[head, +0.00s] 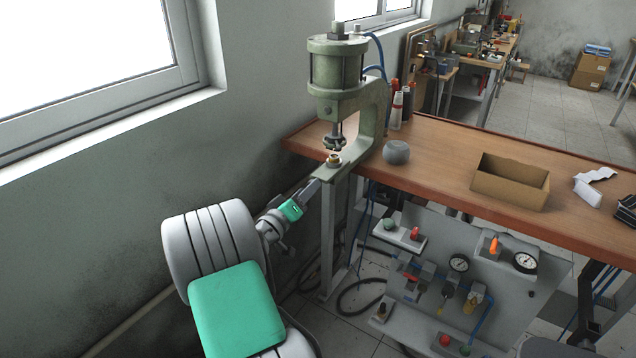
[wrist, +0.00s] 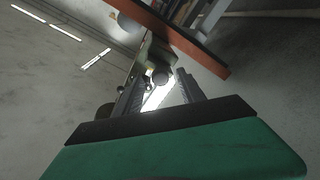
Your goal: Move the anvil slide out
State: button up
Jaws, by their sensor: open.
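A green-grey pneumatic press (head: 338,88) stands at the left end of the bench. On its lower arm, under the ram, sits a small brass-coloured anvil piece (head: 334,158), apart from the ram above it. I take this to be the anvil slide; its rails are too small to make out. My gripper (head: 306,192) is just below and left of the press's lower arm. In the wrist view my gripper (wrist: 157,84) has its two fingers spread, with a round dark end (wrist: 160,78) showing between or beyond the tips. I cannot tell whether they touch it.
The wooden bench (head: 440,165) carries a grey round object (head: 396,152), several bottles and an open cardboard box (head: 510,181). A panel with gauges and valves (head: 455,285) hangs below its front edge. The wall (head: 258,80) is close on the left.

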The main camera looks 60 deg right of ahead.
aim_at(318, 177)
jog(key=d, duration=0.4)
jog(key=d+p, duration=0.1)
jog(key=d, duration=0.1)
jog(key=shift+s+d, duration=0.25)
jog(key=shift+d, duration=0.15)
jog(key=shift+r, duration=0.1)
grip_shut()
